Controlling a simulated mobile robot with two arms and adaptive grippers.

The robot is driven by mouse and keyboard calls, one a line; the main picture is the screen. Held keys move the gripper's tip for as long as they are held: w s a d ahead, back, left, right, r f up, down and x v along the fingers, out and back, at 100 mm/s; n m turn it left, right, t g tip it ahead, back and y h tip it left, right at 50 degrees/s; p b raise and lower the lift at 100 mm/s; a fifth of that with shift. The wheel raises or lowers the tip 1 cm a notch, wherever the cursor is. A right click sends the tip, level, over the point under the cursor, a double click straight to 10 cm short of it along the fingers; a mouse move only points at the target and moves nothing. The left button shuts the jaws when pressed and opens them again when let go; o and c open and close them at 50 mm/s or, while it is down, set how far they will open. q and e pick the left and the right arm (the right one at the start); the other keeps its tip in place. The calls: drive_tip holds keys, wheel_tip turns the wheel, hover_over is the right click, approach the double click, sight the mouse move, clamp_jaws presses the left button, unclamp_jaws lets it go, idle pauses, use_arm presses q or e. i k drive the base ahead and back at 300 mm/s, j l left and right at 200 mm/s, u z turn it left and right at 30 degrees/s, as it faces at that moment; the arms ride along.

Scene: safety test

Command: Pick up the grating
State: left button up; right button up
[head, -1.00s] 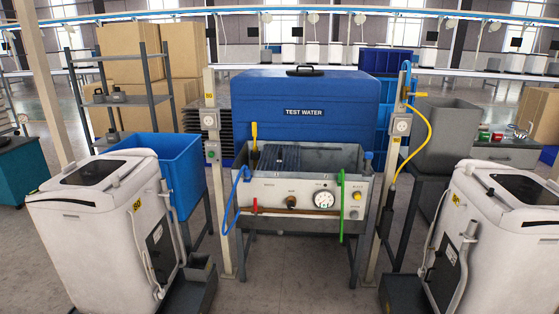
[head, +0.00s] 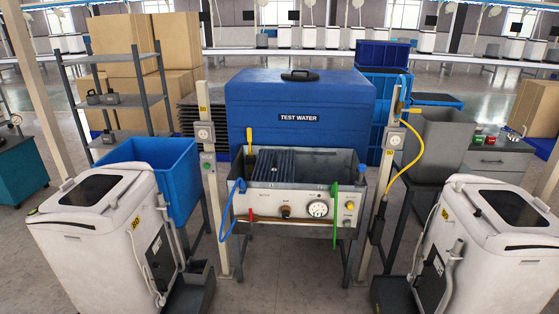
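The dark grating (head: 276,163) sits in the left part of the open grey test basin (head: 333,167), with its slats showing above the front panel. The basin stands on legs in the middle of the view, in front of the blue tank labelled TEST WATER (head: 299,98). A yellow-handled tool (head: 250,140) stands upright at the basin's left end, close to the grating. Neither of my grippers shows in the head view.
White machines stand at the left (head: 92,215) and right (head: 492,225) of the basin. Posts (head: 207,150) flank it, the right one (head: 390,150) with a yellow hose. A blue bin (head: 165,170) is at left, a grey bin (head: 440,140) at right. Floor in front is clear.

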sight(275, 162)
drive_tip(key=i+z, duration=0.25)
drive_tip(key=i, duration=1.55)
